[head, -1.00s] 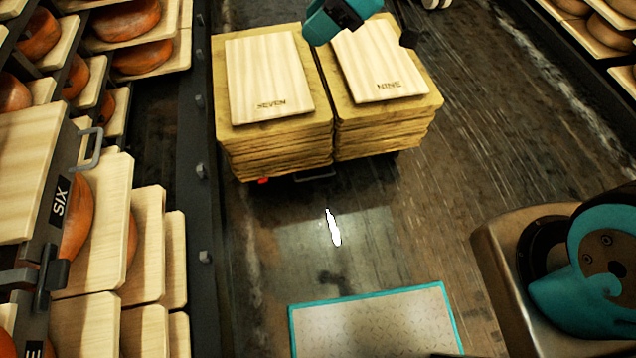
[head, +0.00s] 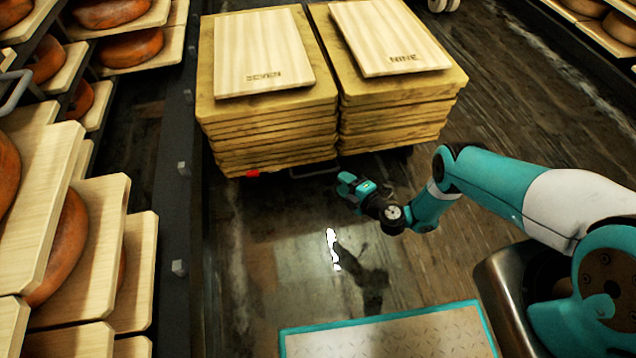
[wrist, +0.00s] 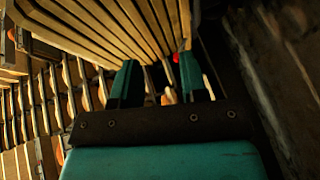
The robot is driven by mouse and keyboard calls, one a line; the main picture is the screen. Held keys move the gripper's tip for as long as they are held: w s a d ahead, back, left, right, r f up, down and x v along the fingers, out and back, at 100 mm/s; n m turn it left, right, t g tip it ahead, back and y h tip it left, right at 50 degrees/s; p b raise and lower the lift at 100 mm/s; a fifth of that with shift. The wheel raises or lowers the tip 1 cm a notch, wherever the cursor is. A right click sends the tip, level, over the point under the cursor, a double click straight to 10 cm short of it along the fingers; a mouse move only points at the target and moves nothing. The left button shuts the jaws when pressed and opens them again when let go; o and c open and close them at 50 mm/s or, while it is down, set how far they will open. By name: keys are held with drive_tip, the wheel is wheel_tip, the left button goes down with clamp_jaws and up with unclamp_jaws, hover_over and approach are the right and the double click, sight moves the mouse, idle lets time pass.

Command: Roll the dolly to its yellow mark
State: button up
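The dolly carries two stacks of wooden boards, one topped by a pale board marked SEVEN (head: 262,55) and one by a board marked NINE (head: 390,38). Its low frame is mostly hidden under the stacks; a metal handle (head: 315,171) and a red part (head: 252,173) show at the near side. My gripper (head: 346,186) is low in front of the dolly, just right of the handle and close to it. In the wrist view its two fingers (wrist: 161,82) are apart, below the board edges, with nothing clearly held between them. No yellow mark is visible.
Racks with orange cheese wheels (head: 63,245) on boards line the left, behind a dark rail (head: 183,170). Another cheese rack (head: 600,22) stands at the far right. The dark wet floor (head: 275,235) is clear in front of the dolly and to its right.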

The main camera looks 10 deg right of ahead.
drive_tip(key=s+d+f+t+h+b, duration=0.1)
drive_tip(key=s+d+f, duration=0.1)
drive_tip(key=s+f, duration=0.3)
drive_tip(key=b, duration=0.9)
approach(318, 173)
drive_tip(key=shift+d+f+b+x, duration=0.1)
drive_tip(key=shift+b+x, duration=2.35)
drive_tip(key=shift+x, duration=0.15)
drive_tip(key=shift+d+f+b+x, duration=0.1)
drive_tip(key=shift+b+x, duration=2.3)
drive_tip(key=shift+x, duration=0.25)
drive_tip(key=shift+c, duration=0.2)
clamp_jaws()
